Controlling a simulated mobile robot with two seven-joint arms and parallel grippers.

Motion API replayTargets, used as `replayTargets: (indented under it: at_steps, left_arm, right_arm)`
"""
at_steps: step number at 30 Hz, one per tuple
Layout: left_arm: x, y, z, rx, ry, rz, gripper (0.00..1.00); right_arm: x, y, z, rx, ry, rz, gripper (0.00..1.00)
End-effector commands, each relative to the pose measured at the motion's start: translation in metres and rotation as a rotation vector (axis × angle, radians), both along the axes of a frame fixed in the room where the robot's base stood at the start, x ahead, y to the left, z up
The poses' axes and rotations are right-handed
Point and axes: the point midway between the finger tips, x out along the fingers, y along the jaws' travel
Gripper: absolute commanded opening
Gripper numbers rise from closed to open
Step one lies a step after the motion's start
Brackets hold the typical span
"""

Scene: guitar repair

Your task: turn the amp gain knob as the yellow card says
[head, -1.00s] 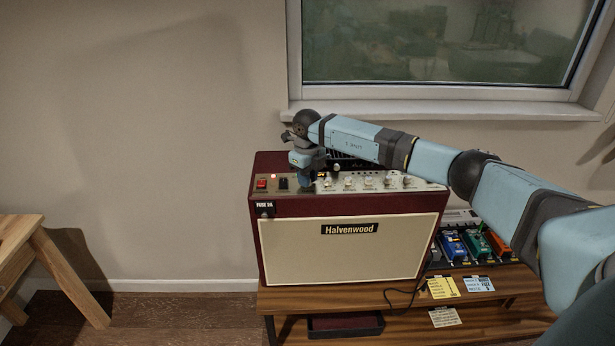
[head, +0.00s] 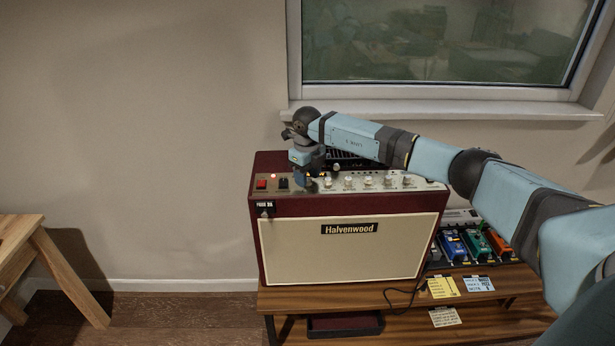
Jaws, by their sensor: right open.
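The amp (head: 345,250) is dark red with a cream front and stands on a wooden bench. Its top panel carries a row of pale knobs, a red switch (head: 262,184) and a black switch. My right gripper (head: 304,182) is open and points down over the left end of the knob row. The fingertips are close to the panel; I cannot tell whether they touch a knob, and any knob there is partly hidden. The leftmost clearly visible knob (head: 327,182) is just right of the gripper. The yellow card (head: 443,287) lies at the bench's front; its writing is too small to read.
A blue card (head: 478,284) and a pale card (head: 445,316) are near the yellow one. Several coloured pedals (head: 451,244) sit right of the amp under my right arm. A black cable (head: 405,291) lies on the bench (head: 365,297). A window sill is behind.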

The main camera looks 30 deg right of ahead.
Motion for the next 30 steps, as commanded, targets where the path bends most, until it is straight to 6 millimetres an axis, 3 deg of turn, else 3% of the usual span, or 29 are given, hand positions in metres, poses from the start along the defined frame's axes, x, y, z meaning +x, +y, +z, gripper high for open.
replayTargets:
  at_steps: [12,18,23,30]
  left_arm:
    - [0.000,0.000,-0.010,0.000,0.000,0.000,0.43]
    - [0.000,0.000,-0.013,0.000,0.000,0.000,0.43]
    - [0.000,0.000,-0.014,-0.001,0.000,0.001,0.43]
    - [0.000,0.000,-0.013,-0.001,0.001,0.001,0.43]
  right_arm:
    - [0.001,0.000,0.087,0.000,-0.005,0.000,0.47]
    - [0.001,0.000,0.120,0.000,-0.004,0.000,0.47]
    - [0.000,0.000,0.131,-0.001,-0.002,0.000,0.47]
    - [0.000,0.000,0.133,0.000,-0.001,-0.001,0.47]
